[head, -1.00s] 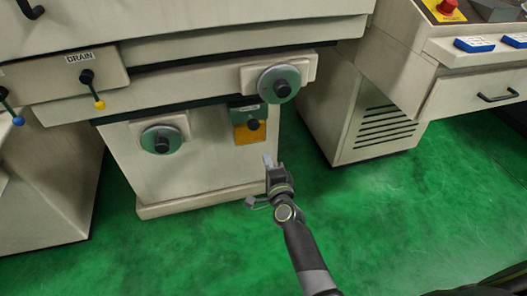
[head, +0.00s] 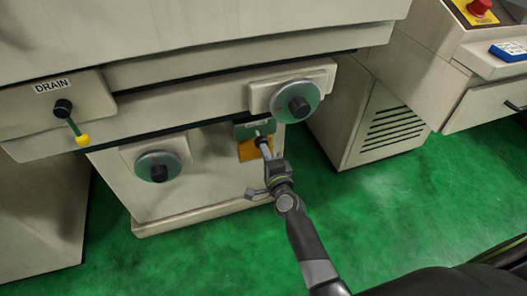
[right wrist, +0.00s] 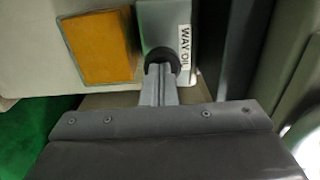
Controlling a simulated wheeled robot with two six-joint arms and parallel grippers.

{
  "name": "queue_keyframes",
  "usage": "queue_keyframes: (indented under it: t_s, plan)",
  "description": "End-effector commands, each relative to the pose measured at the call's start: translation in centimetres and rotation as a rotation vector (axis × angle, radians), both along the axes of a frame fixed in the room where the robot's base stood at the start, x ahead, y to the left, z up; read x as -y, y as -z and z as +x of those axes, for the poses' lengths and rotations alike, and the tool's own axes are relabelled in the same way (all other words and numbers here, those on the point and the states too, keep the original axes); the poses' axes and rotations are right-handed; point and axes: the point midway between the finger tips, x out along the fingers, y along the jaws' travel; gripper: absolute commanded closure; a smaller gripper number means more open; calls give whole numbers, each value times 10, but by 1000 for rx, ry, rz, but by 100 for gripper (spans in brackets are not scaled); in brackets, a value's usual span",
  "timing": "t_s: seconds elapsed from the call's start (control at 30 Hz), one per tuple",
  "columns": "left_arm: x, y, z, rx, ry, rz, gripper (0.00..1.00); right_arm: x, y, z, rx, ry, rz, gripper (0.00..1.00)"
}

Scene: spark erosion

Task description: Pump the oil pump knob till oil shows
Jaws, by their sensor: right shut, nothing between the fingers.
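The oil pump knob (right wrist: 162,58) is a black round knob on a grey-green plate (right wrist: 163,22) labelled WAY OIL. An amber oil window (right wrist: 97,46) is beside it in the right wrist view; in the head view the window (head: 250,152) shows below the plate. My left gripper is out of view.
A handwheel (head: 295,102) sits just above right of the pump, another (head: 158,167) to the left. A DRAIN lever (head: 72,122) with a yellow tip hangs at left. A vented cabinet (head: 385,125) stands at right. Green floor (head: 200,262) is open in front.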

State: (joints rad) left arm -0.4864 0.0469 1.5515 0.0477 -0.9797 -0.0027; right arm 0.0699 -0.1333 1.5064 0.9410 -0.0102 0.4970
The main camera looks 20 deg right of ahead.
Motion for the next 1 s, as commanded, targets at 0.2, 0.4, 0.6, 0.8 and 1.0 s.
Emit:
queue_keyframes:
  t_s: [0.2,0.4,0.6,0.8,1.0]
  plan:
    - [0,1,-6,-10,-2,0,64,0,0,0,1,1,0,100]
    - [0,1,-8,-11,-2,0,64,-1,-1,15,3,-1,-1,100]
    - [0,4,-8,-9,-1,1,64,-1,-1,31,2,0,0,100]
    - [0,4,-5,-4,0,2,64,-1,-2,32,4,0,1,100]
    - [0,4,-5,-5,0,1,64,-1,-3,33,7,0,0,100]
